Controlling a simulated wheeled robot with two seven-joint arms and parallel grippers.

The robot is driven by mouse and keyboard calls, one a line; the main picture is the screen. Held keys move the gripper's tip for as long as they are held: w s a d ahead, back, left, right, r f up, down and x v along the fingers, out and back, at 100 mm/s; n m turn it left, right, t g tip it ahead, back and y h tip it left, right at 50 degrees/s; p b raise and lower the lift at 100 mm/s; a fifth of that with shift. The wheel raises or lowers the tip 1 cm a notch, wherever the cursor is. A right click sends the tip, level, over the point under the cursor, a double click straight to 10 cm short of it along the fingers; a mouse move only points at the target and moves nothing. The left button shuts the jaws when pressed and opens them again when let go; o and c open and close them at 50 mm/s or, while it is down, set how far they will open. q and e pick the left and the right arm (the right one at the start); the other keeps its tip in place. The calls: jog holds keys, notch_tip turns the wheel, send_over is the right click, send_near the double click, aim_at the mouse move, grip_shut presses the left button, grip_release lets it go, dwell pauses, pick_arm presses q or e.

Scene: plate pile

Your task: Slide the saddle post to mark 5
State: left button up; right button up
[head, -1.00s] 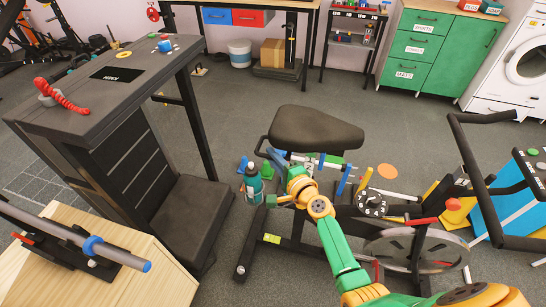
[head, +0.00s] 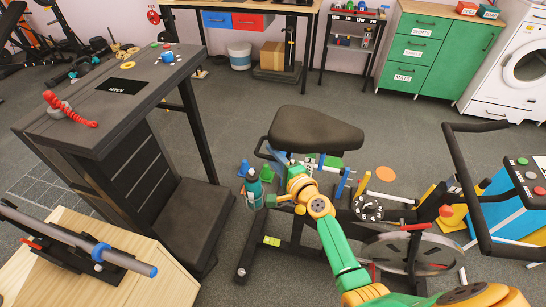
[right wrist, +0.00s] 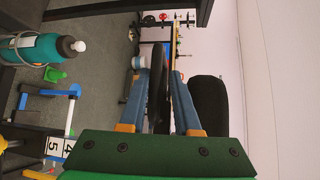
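The exercise bike's black saddle (head: 315,130) stands in the middle of the head view. It also shows dark in the right wrist view (right wrist: 210,105). The saddle post below it is mostly hidden by my arm and the saddle. My right gripper (head: 284,163) is just under the saddle's left side. In the right wrist view its two blue fingers (right wrist: 160,85) stand apart, with a narrow black piece between them; contact is unclear. A number plate (right wrist: 60,149) with 4 and 5 shows at lower left there. My left gripper is out of view.
A teal bottle (head: 253,190) sits left of the bike frame. The bike's handlebar (head: 463,165), dial (head: 367,208) and flywheel (head: 410,250) are to the right. Grey floor is free behind the saddle.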

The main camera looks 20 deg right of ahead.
jog(key=v, duration=0.7)
jog(key=shift+p, duration=0.35)
jog(key=shift+f, duration=0.1)
jog(key=s+a+f+n+g+h, duration=0.1)
jog(key=s+f+n+g, duration=0.4)
jog(key=f, duration=0.7)
jog(key=s+a+f+n+g+h, duration=0.1)
jog(key=s+f+n+g, duration=0.2)
jog(key=s+f, duration=0.7)
jog(key=s+d+f+n+g, duration=0.1)
jog(key=s+f+n+g, duration=0.1)
jog(key=s+f+n, duration=0.2)
jog(key=s+d+f+n+g+h, duration=0.1)
jog(key=s+f+n, duration=0.3)
jog(key=s, duration=0.7)
jog(key=s+d+f+n+g, duration=0.1)
jog(key=s+f+n+g, duration=0.3)
jog(key=s+f, duration=0.2)
jog(key=shift+s, duration=0.95)
